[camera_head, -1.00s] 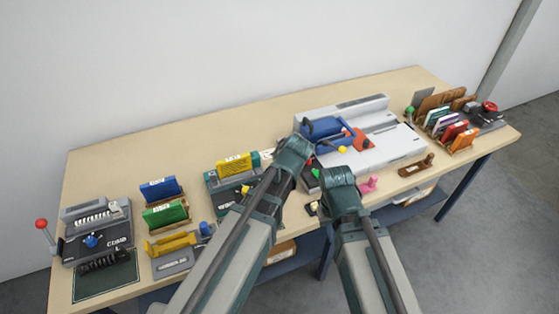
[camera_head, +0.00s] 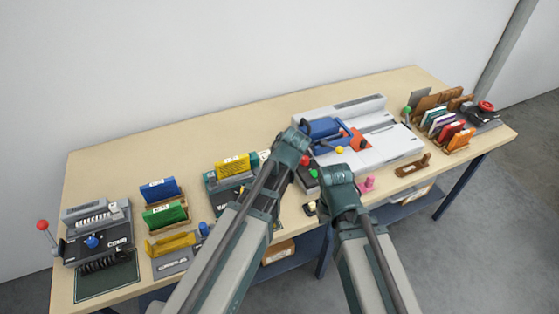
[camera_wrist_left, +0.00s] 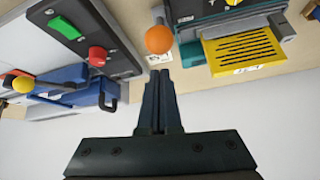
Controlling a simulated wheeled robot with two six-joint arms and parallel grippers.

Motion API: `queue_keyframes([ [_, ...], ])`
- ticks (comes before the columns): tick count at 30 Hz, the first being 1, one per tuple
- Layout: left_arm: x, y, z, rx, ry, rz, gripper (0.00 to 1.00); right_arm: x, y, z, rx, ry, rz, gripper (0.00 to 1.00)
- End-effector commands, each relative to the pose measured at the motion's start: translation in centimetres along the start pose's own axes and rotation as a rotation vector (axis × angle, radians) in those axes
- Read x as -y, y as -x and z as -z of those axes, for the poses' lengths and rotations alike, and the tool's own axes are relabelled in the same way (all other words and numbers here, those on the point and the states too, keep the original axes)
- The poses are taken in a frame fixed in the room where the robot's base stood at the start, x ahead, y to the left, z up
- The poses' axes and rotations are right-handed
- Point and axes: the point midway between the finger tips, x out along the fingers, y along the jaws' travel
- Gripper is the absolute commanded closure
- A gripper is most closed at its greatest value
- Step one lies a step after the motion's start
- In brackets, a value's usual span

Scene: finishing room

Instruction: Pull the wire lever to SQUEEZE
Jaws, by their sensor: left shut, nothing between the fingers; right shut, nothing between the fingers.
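An orange ball knob (camera_wrist_left: 158,39) shows in the left wrist view, close beyond my left gripper's fingertips; I take it for the wire lever's knob. In the head view my left wrist and arm hide the knob and the left fingers. The teal machine with a yellow block (camera_head: 233,165) stands left of that arm. My right gripper (camera_head: 338,178) is shut and empty, its fingers mostly hidden.
A dark panel with a red button (camera_wrist_left: 97,56) and a green button (camera_wrist_left: 65,27) lies beside the knob. A blue-handled white machine (camera_head: 380,140) stands to the right. The comb machine (camera_head: 95,240) with a red-knobbed lever is far left. Booklet holders (camera_head: 450,120) stand far right.

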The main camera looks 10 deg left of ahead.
Motion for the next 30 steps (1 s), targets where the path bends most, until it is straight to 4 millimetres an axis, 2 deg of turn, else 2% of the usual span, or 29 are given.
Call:
queue_keyframes([
  [1,-0.1,0.2,1.6,-0.003,0.001,0.001,1.00,-0.1,1.1,-0.1,0.000,0.000,0.000,1.00],
  [2,-0.1,0.2,2.2,-0.006,0.000,0.001,1.00,-0.1,1.4,-0.1,0.000,0.000,0.000,1.00],
  [9,-0.1,5.7,0.1,-0.009,-0.005,-0.002,1.00,-0.4,4.5,-0.3,0.000,0.001,0.000,1.00],
  [15,-0.4,8.8,-1.2,-0.009,-0.004,0.000,1.00,-0.6,6.2,-0.4,0.000,0.002,0.000,1.00],
  [19,-0.5,9.3,-1.5,-0.010,-0.003,0.001,1.00,-0.6,6.5,-0.4,0.000,0.002,0.000,1.00],
  [30,-0.6,9.2,-1.6,-0.010,-0.002,0.001,1.00,-0.6,6.4,-0.4,0.000,0.002,0.000,1.00],
])
